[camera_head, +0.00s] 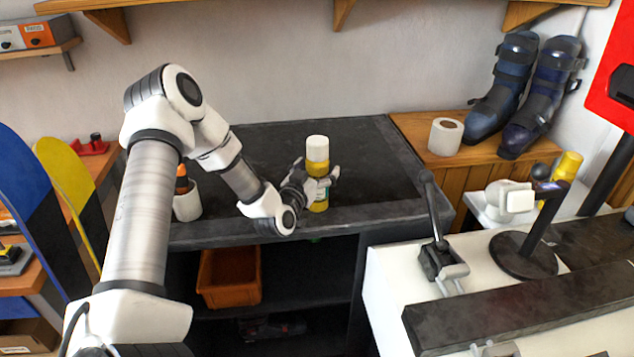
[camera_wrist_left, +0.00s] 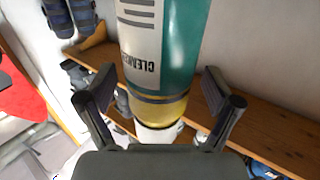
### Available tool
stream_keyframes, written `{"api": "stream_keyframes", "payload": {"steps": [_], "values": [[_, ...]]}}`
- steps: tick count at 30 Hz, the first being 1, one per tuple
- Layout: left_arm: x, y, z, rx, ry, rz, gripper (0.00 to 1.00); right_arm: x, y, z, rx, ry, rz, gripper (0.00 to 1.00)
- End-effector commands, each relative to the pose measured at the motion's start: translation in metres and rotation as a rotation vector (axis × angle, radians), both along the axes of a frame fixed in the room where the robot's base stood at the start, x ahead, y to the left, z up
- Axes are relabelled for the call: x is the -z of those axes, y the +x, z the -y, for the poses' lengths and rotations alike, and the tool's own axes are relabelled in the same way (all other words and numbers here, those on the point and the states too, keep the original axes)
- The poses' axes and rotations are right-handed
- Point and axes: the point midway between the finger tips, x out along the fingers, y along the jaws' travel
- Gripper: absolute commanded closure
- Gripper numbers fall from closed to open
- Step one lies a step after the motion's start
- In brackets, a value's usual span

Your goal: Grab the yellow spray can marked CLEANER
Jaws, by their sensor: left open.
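The yellow spray can (camera_head: 317,155) with a white cap stands upright on the dark bench top (camera_head: 360,165). In the left wrist view the spray can (camera_wrist_left: 165,50) appears upside down, with a white and teal label reading CLEANER and a yellow band near the white cap. In the left wrist view the fingers of my left gripper (camera_wrist_left: 160,97) lie to either side of the can, with a gap visible on each side. My right gripper is not in view.
A white cup (camera_head: 187,205) holding an orange-topped item stands left on the bench, behind my left arm. A white roll (camera_head: 445,137) and ski boots (camera_head: 515,95) are on the wooden bench. Another yellow container (camera_head: 568,166) stands far right. An orange bin (camera_head: 229,277) sits below.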

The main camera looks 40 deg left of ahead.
Motion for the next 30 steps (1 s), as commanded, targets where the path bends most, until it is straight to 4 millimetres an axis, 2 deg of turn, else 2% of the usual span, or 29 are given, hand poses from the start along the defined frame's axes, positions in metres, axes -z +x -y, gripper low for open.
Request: {"api": "stream_keyframes", "payload": {"steps": [1, 7, 18, 23, 27, 30], "values": [[0.0, 0.0, 0.0, 0.0, 0.0, 0.0, 0.2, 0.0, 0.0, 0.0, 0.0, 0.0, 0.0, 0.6], [0.0, 0.0, 0.0, 0.0, 0.0, 0.0, 0.91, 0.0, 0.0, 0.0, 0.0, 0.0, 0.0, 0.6], [-0.003, 0.0, 0.0, -0.001, 0.0, 0.002, 0.93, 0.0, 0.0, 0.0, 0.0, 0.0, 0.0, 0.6], [-0.016, 0.0, -0.001, -0.002, -0.001, 0.006, 0.93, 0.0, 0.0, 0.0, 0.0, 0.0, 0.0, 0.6], [-0.036, 0.0, -0.001, -0.002, -0.003, 0.006, 0.93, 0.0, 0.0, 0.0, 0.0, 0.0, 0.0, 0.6], [-0.036, -0.011, 0.014, 0.002, -0.004, 0.002, 0.93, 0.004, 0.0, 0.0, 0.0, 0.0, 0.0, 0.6]]}}
